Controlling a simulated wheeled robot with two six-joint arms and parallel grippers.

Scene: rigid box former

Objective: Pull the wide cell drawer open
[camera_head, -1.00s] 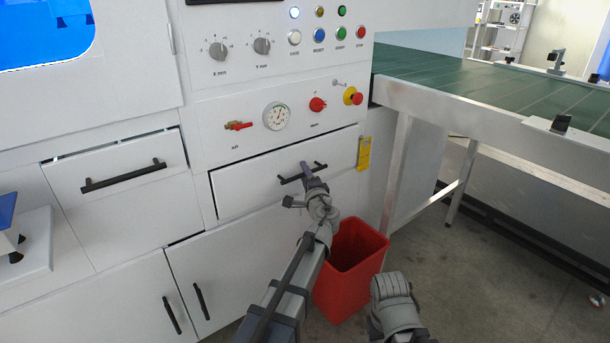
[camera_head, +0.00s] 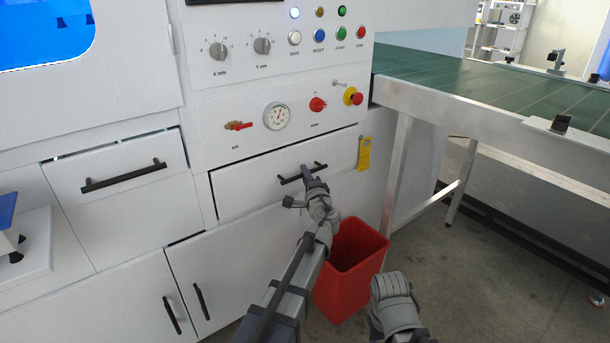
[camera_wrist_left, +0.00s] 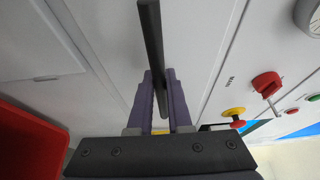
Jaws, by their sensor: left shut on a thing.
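The wide drawer (camera_head: 240,187) is a white front below the gauge panel in the head view. A dark gap shows along its top edge, and its face looks nearly level with the cabinet around it.
A red bin (camera_head: 350,270) stands on the floor below the drawer, close to my left arm. A second drawer (camera_head: 115,195) with a black handle is to the left. Cabinet doors (camera_head: 225,275) are below. A green conveyor (camera_head: 480,80) is at the right.

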